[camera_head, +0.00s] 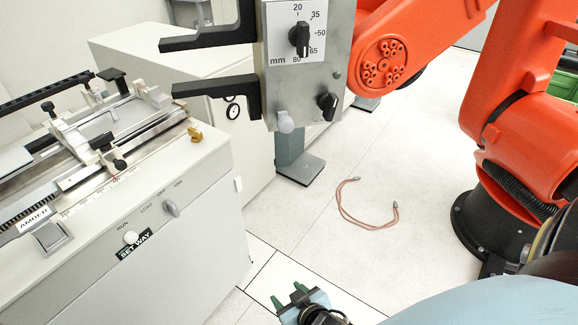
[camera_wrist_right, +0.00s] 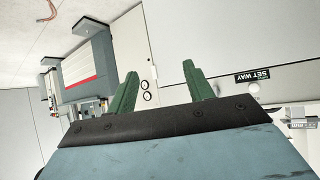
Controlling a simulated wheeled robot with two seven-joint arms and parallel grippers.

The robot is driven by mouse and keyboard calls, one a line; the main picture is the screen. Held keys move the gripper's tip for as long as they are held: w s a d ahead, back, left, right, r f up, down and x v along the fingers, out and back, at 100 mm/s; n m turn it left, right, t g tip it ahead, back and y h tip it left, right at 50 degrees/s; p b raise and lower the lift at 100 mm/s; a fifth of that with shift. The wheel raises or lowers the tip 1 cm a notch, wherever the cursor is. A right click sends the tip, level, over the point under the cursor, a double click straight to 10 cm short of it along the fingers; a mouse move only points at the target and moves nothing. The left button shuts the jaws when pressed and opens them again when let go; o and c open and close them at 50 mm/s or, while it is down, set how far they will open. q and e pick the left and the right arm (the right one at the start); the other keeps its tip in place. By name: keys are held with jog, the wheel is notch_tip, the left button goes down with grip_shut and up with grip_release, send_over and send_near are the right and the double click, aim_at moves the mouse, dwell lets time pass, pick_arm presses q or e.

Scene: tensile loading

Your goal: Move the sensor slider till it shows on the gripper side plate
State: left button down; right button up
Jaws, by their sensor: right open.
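The gripper side plate (camera_head: 268,84) is a grey metal plate on the orange robot arm. It carries a black dial knob (camera_head: 299,38) on a white mm scale reading 20, 35, 50, 65, 80; I cannot tell its exact setting. Black jaws reach left from it. The machine at left has a carriage with black knobs (camera_head: 107,147) above a printed scale (camera_head: 90,198) with a red mark. I cannot tell for sure which part is the sensor slider. My right gripper (camera_head: 288,294) is low at bottom centre, right of the machine, open and empty; its green fingers (camera_wrist_right: 158,72) show in the wrist view.
The cabinet front has a SET WAY label (camera_head: 134,245), a white button (camera_head: 130,238) and a switch (camera_head: 171,208). The orange robot (camera_head: 522,150) stands at right. A reddish cable (camera_head: 350,212) lies on the open floor. A long cabinet (camera_head: 185,75) stands behind.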

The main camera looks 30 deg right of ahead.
jog(key=w+d+r+m+t+h+p, duration=0.1)
jog(key=w+d+r+t, duration=0.1)
jog(key=r, duration=0.9)
jog(key=w+d+r+m+t+h+p, duration=0.1)
jog(key=w+r+t, duration=0.1)
jog(key=r, duration=0.9)
jog(key=m+t+h+p, duration=0.2)
jog(key=m+t, duration=0.1)
send_near(287, 127)
pick_arm(q)
notch_tip(287, 127, up, 7)
jog(key=p, duration=0.2)
jog(key=shift+w+p, duration=0.3)
jog(key=shift+w, duration=0.1)
pick_arm(e)
jog(key=x, duration=0.9)
jog(key=shift+w+f, duration=0.15)
pick_arm(q)
jog(key=shift+a+r, duration=0.1)
pick_arm(e)
jog(key=shift+n, duration=0.3)
grip_shut()
pick_arm(q)
jog(key=shift+r, duration=0.1)
